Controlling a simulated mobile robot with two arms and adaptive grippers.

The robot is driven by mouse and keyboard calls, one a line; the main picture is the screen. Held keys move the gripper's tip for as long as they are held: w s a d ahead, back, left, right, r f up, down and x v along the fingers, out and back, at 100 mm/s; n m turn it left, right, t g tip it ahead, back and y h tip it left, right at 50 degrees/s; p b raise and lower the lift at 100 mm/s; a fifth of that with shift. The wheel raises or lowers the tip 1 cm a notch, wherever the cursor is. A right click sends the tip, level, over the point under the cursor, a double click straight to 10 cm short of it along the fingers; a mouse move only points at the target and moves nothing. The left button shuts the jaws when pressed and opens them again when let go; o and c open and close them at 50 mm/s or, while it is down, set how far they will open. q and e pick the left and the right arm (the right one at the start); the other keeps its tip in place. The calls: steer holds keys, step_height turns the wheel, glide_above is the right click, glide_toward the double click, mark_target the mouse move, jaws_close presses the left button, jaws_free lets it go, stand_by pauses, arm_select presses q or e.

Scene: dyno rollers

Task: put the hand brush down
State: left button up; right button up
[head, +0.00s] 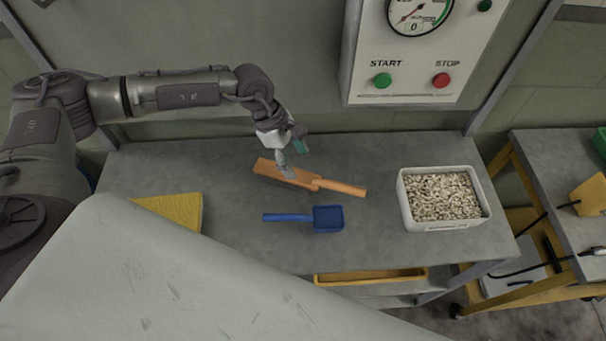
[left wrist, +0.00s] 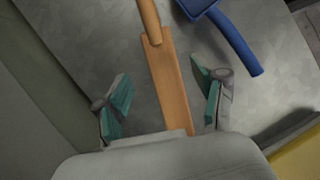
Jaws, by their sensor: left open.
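The hand brush (head: 299,176) has an orange-brown wooden body and a handle pointing right. My left gripper (head: 293,157) is over the left part of the brush. In the left wrist view, the brush (left wrist: 167,80) runs between the two spread fingers of my left gripper (left wrist: 162,105), with a gap on each side. The fingers are open and not closed on it. The near end of the brush is hidden by the gripper's body. My right gripper is not in view.
A blue scoop (head: 327,218) lies just in front of the brush. A white bin of pale chips (head: 437,226) stands to the right, and a yellow cloth (head: 172,208) lies to the left. A control box (head: 410,88) is on the back wall. The table between brush and bin is clear.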

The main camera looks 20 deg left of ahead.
arm_select(q)
steer(key=shift+b+v, duration=0.5)
steer(key=shift+v, duration=1.9)
steer(key=shift+s+f, duration=0.1)
